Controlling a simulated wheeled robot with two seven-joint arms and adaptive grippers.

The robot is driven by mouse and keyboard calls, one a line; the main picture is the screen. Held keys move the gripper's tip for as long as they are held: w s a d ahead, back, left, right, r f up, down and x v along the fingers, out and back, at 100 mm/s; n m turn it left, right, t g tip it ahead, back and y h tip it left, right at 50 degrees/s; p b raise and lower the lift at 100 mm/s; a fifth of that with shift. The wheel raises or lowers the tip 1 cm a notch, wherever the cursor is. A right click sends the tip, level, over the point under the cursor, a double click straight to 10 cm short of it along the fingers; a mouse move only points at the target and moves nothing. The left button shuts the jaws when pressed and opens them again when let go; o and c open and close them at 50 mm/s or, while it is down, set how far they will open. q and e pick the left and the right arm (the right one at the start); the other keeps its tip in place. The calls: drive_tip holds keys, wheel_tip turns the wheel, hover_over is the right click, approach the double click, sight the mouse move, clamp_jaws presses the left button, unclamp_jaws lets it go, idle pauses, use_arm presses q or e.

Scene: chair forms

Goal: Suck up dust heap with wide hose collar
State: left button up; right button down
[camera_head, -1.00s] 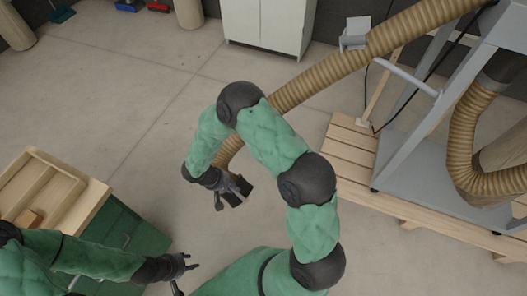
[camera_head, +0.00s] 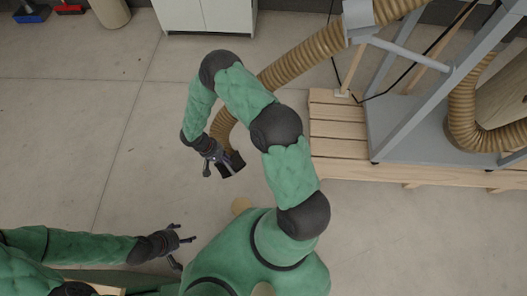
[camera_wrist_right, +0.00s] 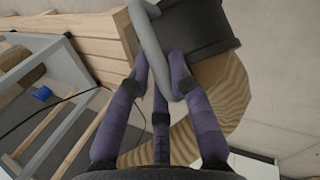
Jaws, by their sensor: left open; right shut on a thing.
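The wide hose collar (camera_head: 231,166) is a dark, box-like mouth at the end of the ribbed tan hose (camera_head: 300,57). My right gripper (camera_head: 222,166) is shut at the collar, above the floor. In the right wrist view, the fingers of my right gripper (camera_wrist_right: 160,75) close around a grey curved handle (camera_wrist_right: 152,45) beside the dark collar (camera_wrist_right: 205,25); the tan hose (camera_wrist_right: 215,95) runs down from it. My left gripper (camera_head: 181,250) is open and empty at the lower left. I see no dust heap in either view.
A grey metal frame (camera_head: 400,140) stands on a wooden pallet (camera_head: 335,125) at the right, with more hose. A white cabinet (camera_head: 205,12) and a bin (camera_head: 110,10) stand at the back. The concrete floor (camera_head: 80,130) at the left is clear.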

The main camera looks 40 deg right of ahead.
drive_tip(key=s+d+f+m+t+y+b, duration=0.1)
drive_tip(key=s+d+f+m+y, duration=0.25)
drive_tip(key=f, duration=0.55)
drive_tip(key=s+d+f+m+b, duration=0.1)
drive_tip(key=s+d+f+m, duration=0.2)
drive_tip(key=d+f+m, duration=0.35)
drive_tip(key=s+d+f+m+t+y+b, duration=0.15)
drive_tip(key=s+d+f+m, duration=0.35)
drive_tip(key=f, duration=0.7)
drive_tip(key=w+a+f+m+b, duration=0.1)
drive_tip(key=w+a+f+b, duration=0.1)
drive_tip(key=a+f, duration=0.6)
drive_tip(key=shift+w+a+f+y, duration=0.3)
drive_tip(key=shift+a+f+y, duration=0.1)
drive_tip(key=shift+a, duration=0.45)
drive_tip(key=shift+g, duration=0.35)
